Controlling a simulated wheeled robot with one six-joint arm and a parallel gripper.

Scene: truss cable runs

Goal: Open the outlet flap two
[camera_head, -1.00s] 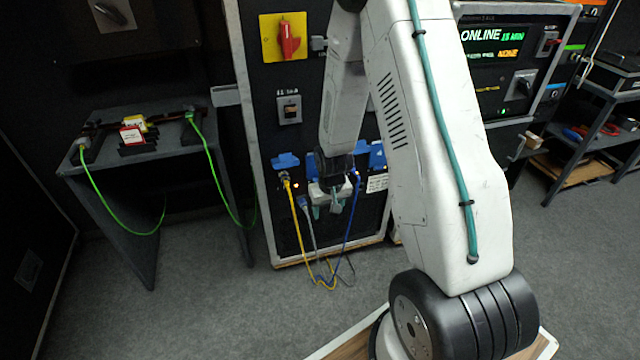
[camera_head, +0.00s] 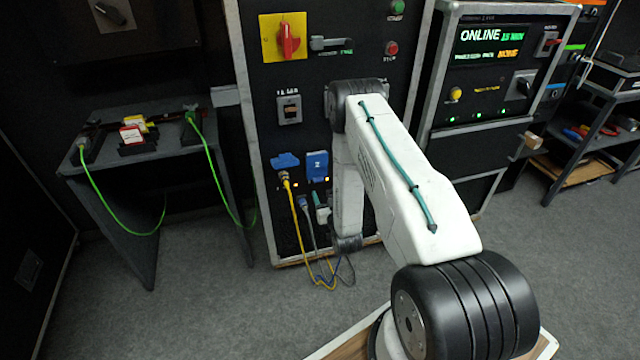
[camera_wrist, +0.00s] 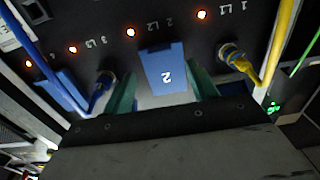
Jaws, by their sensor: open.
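Outlet flap two (camera_head: 317,164) is a blue cover marked 2 on the black panel, and it hangs down over its outlet. In the wrist view the flap (camera_wrist: 164,72) is close ahead, under the label L2. My gripper (camera_wrist: 161,74) is open, with one teal finger on each side of the flap's lower part. I cannot tell whether the fingers touch it. In the head view my gripper (camera_head: 322,207) is just below the flap, partly hidden by my arm.
A yellow cable (camera_wrist: 280,45) is plugged into outlet one and a blue cable (camera_wrist: 97,92) into outlet three, close on either side. Flap one (camera_head: 285,160) is raised. Another blue flap (camera_wrist: 60,92) shows beyond outlet three. A grey cable (camera_head: 306,210) hangs beside my gripper.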

